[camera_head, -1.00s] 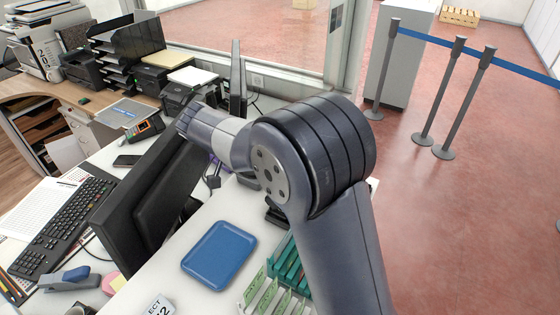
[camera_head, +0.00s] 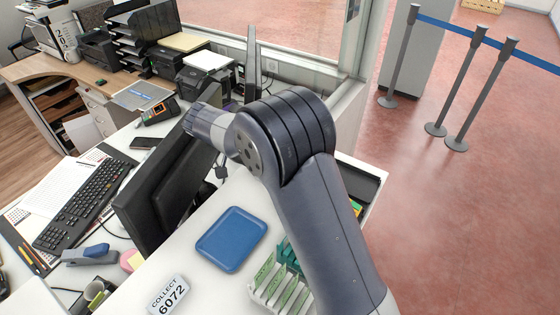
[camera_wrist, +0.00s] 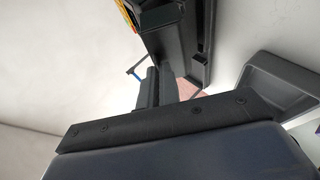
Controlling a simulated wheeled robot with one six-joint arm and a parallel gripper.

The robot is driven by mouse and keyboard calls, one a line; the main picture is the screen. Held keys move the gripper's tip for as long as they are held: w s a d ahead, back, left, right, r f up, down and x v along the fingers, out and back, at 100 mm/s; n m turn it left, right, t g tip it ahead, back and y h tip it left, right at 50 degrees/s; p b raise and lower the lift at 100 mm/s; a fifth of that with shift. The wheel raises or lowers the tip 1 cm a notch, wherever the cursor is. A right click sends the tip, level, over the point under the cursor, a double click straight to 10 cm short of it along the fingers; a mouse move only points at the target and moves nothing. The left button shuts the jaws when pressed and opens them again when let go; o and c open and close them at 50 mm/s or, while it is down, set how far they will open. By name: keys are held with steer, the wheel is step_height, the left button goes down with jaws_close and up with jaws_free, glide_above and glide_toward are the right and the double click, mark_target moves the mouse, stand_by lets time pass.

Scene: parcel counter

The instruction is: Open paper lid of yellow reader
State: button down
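A dark hand-held reader with orange-yellow sides (camera_head: 158,111) stands on the desk beyond the monitor in the head view. Its lid is too small to make out there. In the wrist view, a dark body with a yellow-orange edge (camera_wrist: 127,14) shows at the top; I cannot tell for sure that it is the reader. My gripper (camera_wrist: 158,88) shows in the wrist view as dark fingers below that body. They look close together, and the gap between them is unclear. In the head view my gripper is hidden behind my arm.
The black monitor (camera_head: 163,195) stands left of my arm. A blue tray (camera_head: 232,239), a COLLECT 6072 sign (camera_head: 167,295) and a green-and-white rack (camera_head: 270,290) are on the white counter. A phone (camera_head: 146,142) lies near the reader. A dark tray (camera_wrist: 285,88) shows in the wrist view.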

steer(key=c, duration=1.6)
jaws_free()
steer(key=shift+c, duration=0.2)
steer(key=shift+s+d+b, duration=0.1)
steer(key=shift+b, duration=0.25)
